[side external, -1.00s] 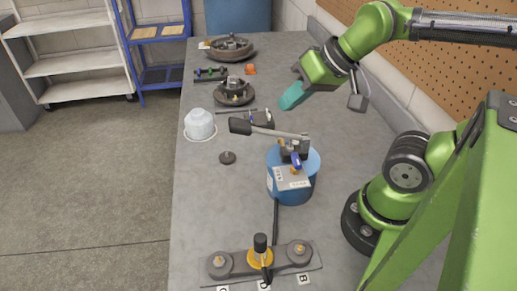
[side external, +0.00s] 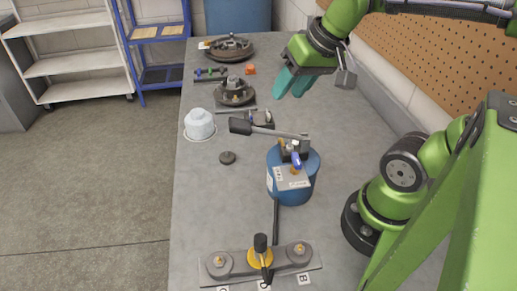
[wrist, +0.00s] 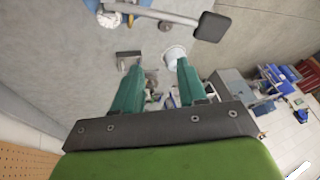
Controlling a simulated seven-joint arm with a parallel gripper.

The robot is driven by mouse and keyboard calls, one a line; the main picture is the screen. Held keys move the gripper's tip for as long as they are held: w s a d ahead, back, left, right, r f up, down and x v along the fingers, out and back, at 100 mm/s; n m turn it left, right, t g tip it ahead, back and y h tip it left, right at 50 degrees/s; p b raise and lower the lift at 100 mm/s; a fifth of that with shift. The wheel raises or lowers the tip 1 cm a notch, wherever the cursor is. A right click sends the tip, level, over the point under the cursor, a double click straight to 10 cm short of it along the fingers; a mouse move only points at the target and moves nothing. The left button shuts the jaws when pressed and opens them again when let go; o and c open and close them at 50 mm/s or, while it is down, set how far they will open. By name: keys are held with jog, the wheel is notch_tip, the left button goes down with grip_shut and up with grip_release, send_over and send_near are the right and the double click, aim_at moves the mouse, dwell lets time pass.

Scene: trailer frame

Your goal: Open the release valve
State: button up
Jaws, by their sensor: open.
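A blue canister (side external: 290,187) stands upright on the workbench with metal fittings on top. A small blue valve lever (side external: 297,160) shows on its top, with a brass-coloured fitting below it. A long grey handle (side external: 275,132) with a black grip extends left from the top; it also shows at the top of the wrist view (wrist: 165,15). My gripper (side external: 290,88) is open and empty, above the bench beyond the canister and clear of it. Its two teal fingers are apart in the wrist view (wrist: 156,85). I cannot make out the valve lever there.
A bar with a yellow fitting (side external: 260,257) lies at the front. A pegboard wall (side external: 430,75) borders the right side.

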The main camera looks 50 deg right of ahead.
aim_at(296, 158)
jog(key=s+a+r+m+g, duration=0.4)
jog(key=s+r+g, duration=0.1)
jog(key=f, duration=1.7)
jog(key=shift+w+d, duration=0.1)
jog(key=shift+w, duration=0.15)
grip_shut()
